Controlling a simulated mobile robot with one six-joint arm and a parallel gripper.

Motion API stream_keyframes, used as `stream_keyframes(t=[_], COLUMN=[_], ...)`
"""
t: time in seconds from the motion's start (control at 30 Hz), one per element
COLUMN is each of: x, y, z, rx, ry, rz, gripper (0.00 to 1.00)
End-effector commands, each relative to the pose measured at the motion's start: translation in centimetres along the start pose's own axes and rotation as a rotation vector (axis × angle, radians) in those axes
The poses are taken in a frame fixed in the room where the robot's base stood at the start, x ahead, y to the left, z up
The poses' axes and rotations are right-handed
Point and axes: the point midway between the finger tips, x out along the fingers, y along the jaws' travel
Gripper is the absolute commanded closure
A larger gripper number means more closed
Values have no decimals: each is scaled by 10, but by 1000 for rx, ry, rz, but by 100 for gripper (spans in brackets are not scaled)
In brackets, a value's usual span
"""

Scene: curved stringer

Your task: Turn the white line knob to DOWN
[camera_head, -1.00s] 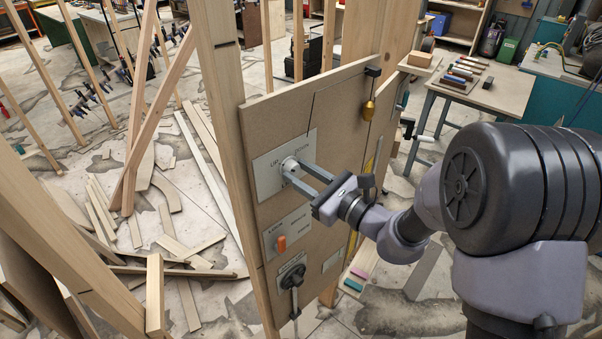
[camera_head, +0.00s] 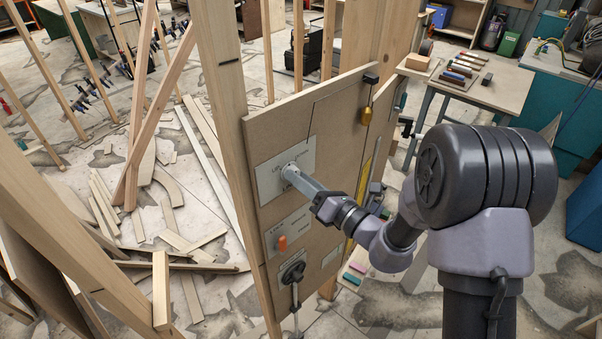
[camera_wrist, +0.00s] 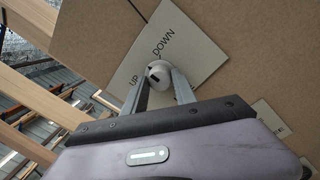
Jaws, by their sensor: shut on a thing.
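The white line knob (camera_wrist: 158,73) sits on a pale plate (camera_wrist: 203,52) with UP and DOWN printed on it. In the wrist view, UP is left of the knob and DOWN is above it. A short dark mark shows on the knob's face; I cannot tell exactly which word it points to. My gripper (camera_wrist: 160,82) has its two grey fingers on either side of the knob, shut on it. In the head view, my gripper (camera_head: 291,176) reaches the plate from the right and its fingers mostly hide the knob.
The brown board (camera_head: 335,130) also carries an orange switch (camera_head: 282,243) and a black rotary handle (camera_head: 292,274) below the knob. A brass weight (camera_head: 366,115) hangs at the upper right. A wooden post (camera_head: 228,120) stands close left of the board.

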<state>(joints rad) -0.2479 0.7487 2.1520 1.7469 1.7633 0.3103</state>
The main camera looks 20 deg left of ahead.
Motion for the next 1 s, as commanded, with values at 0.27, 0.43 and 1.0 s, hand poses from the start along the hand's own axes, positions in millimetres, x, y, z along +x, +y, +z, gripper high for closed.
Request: stream_keyframes(t=[0.27, 0.43, 1.0], x=[0, 0, 0], y=[2, 2, 1], z=[2, 1, 0], rx=[261, 421, 810], ry=[-16, -27, -56], rz=[-4, -6, -11], gripper=[100, 100, 100])
